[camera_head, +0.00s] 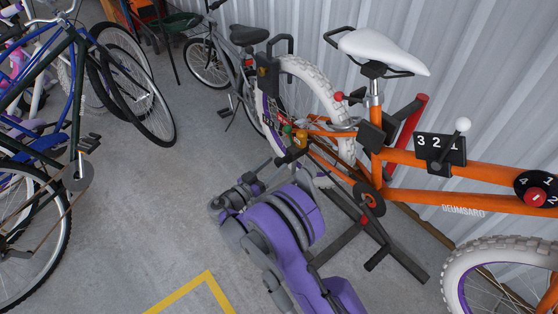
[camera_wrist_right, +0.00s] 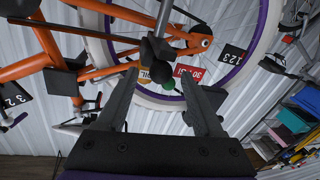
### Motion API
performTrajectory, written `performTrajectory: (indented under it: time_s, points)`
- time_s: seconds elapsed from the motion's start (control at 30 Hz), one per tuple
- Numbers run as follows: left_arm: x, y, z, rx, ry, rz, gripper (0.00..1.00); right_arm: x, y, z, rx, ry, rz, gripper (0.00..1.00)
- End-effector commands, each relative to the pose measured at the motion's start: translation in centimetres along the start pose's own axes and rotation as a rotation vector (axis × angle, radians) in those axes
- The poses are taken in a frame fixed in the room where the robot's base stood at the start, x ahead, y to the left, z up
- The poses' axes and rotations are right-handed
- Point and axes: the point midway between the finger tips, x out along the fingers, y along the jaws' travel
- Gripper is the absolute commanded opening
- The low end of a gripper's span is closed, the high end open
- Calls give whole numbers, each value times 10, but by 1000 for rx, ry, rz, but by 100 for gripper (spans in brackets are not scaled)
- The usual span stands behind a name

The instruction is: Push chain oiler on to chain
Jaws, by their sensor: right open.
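The orange bike (camera_head: 410,168) is held on a dark stand, with its rear wheel (camera_head: 345,110) raised. A small cluster with red, yellow and green parts sits by the rear hub; the chain oiler seems to be the green-tipped part (camera_head: 287,130), but its outline is unclear. In the right wrist view a green knob (camera_wrist_right: 168,85) and a dark block (camera_wrist_right: 156,50) show near the rear axle. The chain is too small to make out clearly. My right gripper (camera_wrist_right: 160,74) is open, its fingers either side of the green knob, with no visible grip. My left gripper is out of view.
The stand's dark legs (camera_head: 372,232) spread on the floor right of my arm. Numbered dials (camera_head: 440,148) sit on the frame. Other bikes (camera_head: 130,80) stand at left and back. A corrugated wall (camera_head: 480,60) is close behind. Floor at left centre is clear.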

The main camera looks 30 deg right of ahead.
Motion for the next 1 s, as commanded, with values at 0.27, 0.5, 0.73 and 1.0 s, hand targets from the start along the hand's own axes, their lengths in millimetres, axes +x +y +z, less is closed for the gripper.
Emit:
performTrajectory:
  time_s: [0.27,0.5,0.73,1.0]
  points:
    - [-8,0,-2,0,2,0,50,-56,0,-1,1,0,-3,68]
    - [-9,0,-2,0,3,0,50,-74,0,0,0,0,-1,68]
    - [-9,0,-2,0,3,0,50,-75,0,0,0,0,0,68]
    - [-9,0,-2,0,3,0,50,-74,0,0,-1,0,0,68]
